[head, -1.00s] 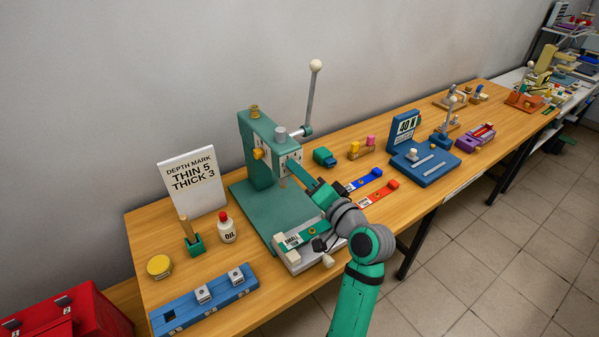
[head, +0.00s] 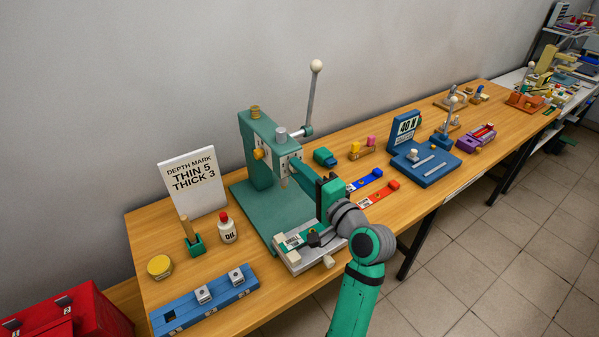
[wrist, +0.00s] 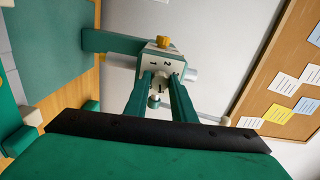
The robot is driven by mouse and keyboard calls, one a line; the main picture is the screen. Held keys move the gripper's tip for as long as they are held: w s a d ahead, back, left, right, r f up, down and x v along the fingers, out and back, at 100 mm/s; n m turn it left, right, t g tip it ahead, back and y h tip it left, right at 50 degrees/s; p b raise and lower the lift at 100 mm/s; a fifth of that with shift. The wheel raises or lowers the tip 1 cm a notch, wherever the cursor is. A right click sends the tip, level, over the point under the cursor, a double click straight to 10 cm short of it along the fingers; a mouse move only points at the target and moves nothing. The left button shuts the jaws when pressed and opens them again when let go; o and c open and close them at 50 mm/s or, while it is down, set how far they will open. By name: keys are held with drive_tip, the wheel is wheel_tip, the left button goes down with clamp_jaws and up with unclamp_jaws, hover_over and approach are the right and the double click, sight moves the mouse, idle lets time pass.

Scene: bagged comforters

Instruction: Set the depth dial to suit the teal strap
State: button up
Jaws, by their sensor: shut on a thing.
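The teal press (head: 256,135) stands on the bench, with a pale numbered dial plate on its head (wrist: 148,62). My gripper (wrist: 157,82) reaches the front of the head, its two teal fingers shut on the small depth dial at the plate. The numbers 1 and 2 show on the plate; the fingers cover much of the dial, and its setting cannot be read. The teal strap (head: 292,240), with a partly legible white label, lies in the grey holder (head: 301,263) below the head. A white sign (head: 192,184) reads DEPTH MARK, THIN 5, THICK 3.
The press lever (head: 313,95) stands up behind the head. Left of the press are an oil bottle (head: 227,229), a green holder (head: 194,245), a yellow tin (head: 160,267) and a blue rack (head: 203,304). Blue (head: 365,181) and red (head: 380,194) straps lie to the right.

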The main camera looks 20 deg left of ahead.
drive_tip(key=shift+d, duration=0.2)
drive_tip(key=o, duration=0.9)
drive_tip(key=shift+o, duration=0.8)
drive_tip(key=shift+a, duration=0.1)
drive_tip(key=v, duration=1)
drive_tip(key=shift+s+d, duration=0.3)
